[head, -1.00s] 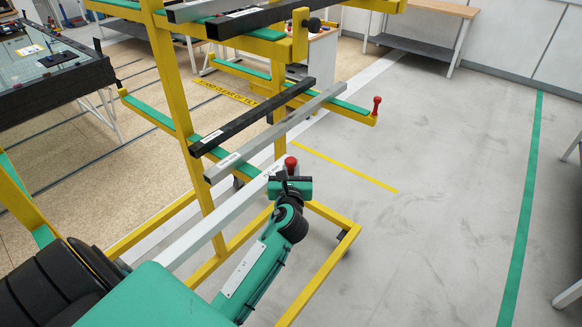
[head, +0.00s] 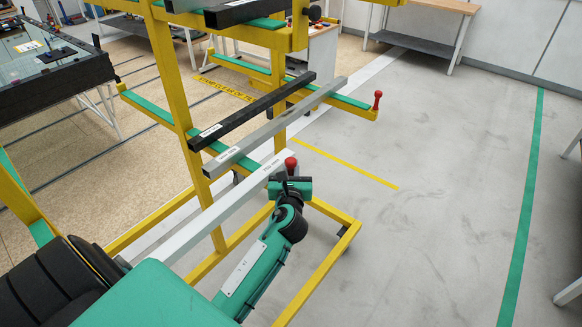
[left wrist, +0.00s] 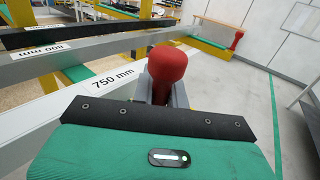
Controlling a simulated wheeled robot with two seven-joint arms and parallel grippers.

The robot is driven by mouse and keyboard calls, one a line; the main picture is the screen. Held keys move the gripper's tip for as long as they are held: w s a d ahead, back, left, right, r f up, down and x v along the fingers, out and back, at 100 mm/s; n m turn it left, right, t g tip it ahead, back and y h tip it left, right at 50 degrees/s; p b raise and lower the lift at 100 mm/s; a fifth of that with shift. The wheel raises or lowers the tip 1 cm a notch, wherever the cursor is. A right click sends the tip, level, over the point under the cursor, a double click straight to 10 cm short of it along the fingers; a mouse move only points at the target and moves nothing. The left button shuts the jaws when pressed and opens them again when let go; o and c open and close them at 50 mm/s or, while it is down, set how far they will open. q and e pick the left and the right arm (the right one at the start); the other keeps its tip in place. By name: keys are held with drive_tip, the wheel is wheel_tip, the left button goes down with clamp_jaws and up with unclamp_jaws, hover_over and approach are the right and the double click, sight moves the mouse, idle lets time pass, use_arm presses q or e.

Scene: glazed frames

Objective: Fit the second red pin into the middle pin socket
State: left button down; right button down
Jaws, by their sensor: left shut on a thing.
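My left gripper (head: 290,183) is shut on a red pin (head: 291,165). The pin's round red head also shows upright between the fingers in the left wrist view (left wrist: 166,68); its lower part is hidden by the gripper. My right gripper is not in view.
The yellow rack (head: 185,100) carries a black bar (head: 252,112) and a grey bar (head: 272,128) on green-padded arms, behind the white bar. More bars lie on the upper level. Open grey floor (head: 450,190) is to the right. A dark-topped table (head: 60,75) stands at left.

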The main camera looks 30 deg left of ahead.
use_arm(q)
drive_tip(key=shift+f+b, duration=0.85)
drive_tip(key=shift+f, duration=0.45)
drive_tip(key=c, duration=1.3)
unclamp_jaws()
drive_tip(key=shift+r, duration=0.1)
drive_tip(key=shift+s+d, duration=0.15)
drive_tip(key=shift+s, duration=0.05)
drive_tip(key=b+v, duration=0.4)
drive_tip(key=v, duration=0.9)
drive_tip(key=shift+s+d, duration=0.1)
drive_tip(key=shift+s, duration=0.1)
